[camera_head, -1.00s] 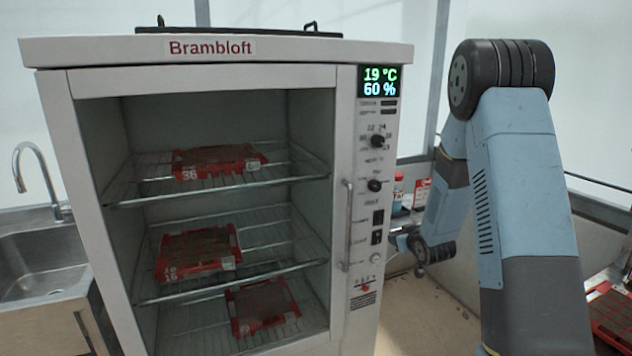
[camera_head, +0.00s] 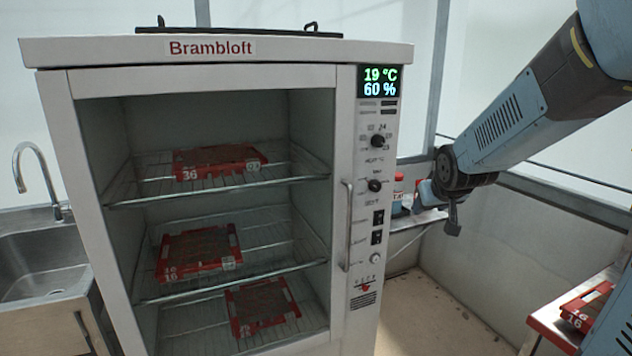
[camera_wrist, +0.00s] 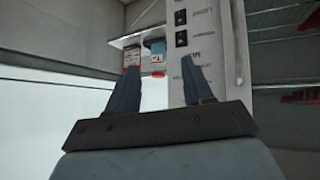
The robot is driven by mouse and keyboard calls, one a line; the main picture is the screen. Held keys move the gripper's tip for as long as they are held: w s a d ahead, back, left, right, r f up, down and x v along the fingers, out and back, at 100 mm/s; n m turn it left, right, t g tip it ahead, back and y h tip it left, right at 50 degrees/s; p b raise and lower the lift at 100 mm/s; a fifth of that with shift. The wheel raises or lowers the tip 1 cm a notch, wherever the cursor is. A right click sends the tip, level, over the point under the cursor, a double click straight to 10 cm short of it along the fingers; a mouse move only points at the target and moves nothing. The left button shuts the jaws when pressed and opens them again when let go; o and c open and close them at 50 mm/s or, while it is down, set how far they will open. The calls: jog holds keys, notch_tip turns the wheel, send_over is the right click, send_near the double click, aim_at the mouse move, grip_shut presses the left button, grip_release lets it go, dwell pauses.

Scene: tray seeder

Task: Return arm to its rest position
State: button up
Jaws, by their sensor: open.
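My gripper (camera_wrist: 158,75) shows in the wrist view with its two fingers apart and nothing between them. In the head view my arm comes in from the upper right and its wrist end is right of the white cabinet (camera_head: 230,52), clear of its front. The cabinet's front is open. Inside, red trays lie on wire shelves: a tray on the top shelf (camera_head: 218,162), one on the middle shelf (camera_head: 198,252) and one at the bottom (camera_head: 262,305).
A red tray (camera_head: 585,308) lies on a bench (camera_head: 550,322) at the lower right. A small shelf with bottles (camera_head: 397,203) is behind my wrist. A sink (camera_head: 40,270) is at the left. The floor (camera_head: 430,310) between cabinet and bench is clear.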

jog(key=s+a+r+g, duration=0.1)
jog(key=s+r, duration=0.1)
jog(key=s, duration=1)
jog(key=s+a+r+m+g, duration=0.1)
jog(key=s+a+r+g, duration=0.1)
jog(key=s, duration=1)
jog(key=shift+s+a+r+g+y, duration=0.2)
jog(key=shift+s+r+g+y, duration=0.15)
jog(key=shift+r, duration=0.25)
